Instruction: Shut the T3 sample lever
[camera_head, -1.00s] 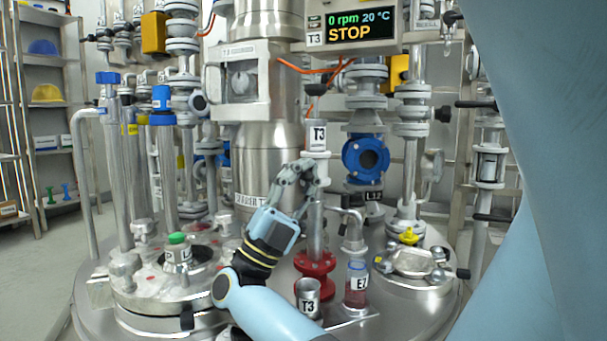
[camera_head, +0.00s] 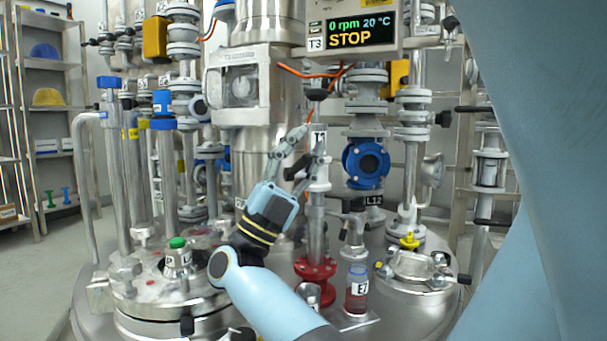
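The T3 sample valve (camera_head: 317,228) is a slim upright metal pipe on a red flange (camera_head: 315,268), with a white tag (camera_head: 324,142) at its top. I cannot tell whether a finger touches the valve. My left gripper is not in view.
A metal T3 cup (camera_head: 308,294) and a red-filled E7 jar (camera_head: 357,290) stand below the valve. A blue valve (camera_head: 366,163) is behind right. The display (camera_head: 349,31) reads STOP, 0 rpm.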

